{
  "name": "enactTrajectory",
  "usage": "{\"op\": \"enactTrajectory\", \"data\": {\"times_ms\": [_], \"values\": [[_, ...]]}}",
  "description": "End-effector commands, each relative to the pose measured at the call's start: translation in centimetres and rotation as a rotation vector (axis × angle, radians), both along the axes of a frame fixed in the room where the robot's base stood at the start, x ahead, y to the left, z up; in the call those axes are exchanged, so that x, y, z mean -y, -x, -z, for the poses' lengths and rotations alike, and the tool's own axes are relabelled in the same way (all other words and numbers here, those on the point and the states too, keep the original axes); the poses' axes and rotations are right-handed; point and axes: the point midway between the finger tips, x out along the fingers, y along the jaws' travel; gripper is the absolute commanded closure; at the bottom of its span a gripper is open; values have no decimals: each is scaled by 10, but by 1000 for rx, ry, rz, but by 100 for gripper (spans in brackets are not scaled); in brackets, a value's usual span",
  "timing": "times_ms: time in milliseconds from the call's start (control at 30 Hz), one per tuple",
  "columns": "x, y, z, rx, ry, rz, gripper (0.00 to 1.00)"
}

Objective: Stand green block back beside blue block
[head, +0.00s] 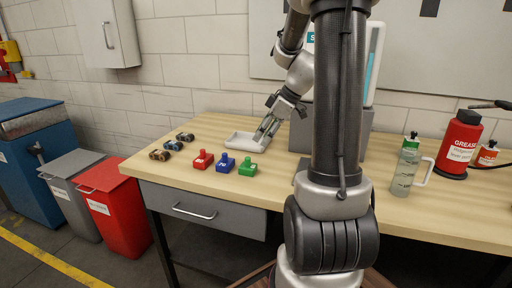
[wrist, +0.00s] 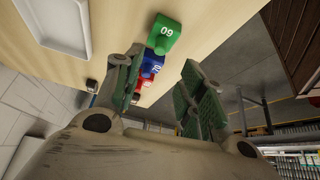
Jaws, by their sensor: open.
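The green block (head: 247,168) stands on the wooden table, to the right of the blue block (head: 223,164) with a small gap. The red block (head: 202,160) stands left of the blue one; the three form a row. My gripper (head: 264,136) is open and empty, behind and a little right of the green block, near the white tray. In the wrist view the green block (wrist: 165,34), marked 09, shows beyond my open fingers (wrist: 160,66). The blue block (wrist: 151,64) shows between the fingers, and the red block (wrist: 145,83) is partly hidden.
The white tray (head: 231,144) lies behind the blocks, close to my gripper. Several small dark cylinders (head: 160,155) lie at the table's left. A clear jug (head: 404,175) and a red grease can (head: 458,142) stand at the right. The front table edge is close to the blocks.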

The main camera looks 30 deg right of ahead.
Motion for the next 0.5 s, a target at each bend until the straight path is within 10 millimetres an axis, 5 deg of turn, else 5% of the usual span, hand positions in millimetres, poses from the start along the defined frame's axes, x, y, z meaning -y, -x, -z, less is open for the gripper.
{"op": "enactTrajectory", "data": {"times_ms": [267,367,500], "values": [[-2,15,-28,-18,3,19,60],[-26,36,-45,-68,15,81,60],[-68,89,-71,-154,52,258,60]]}}
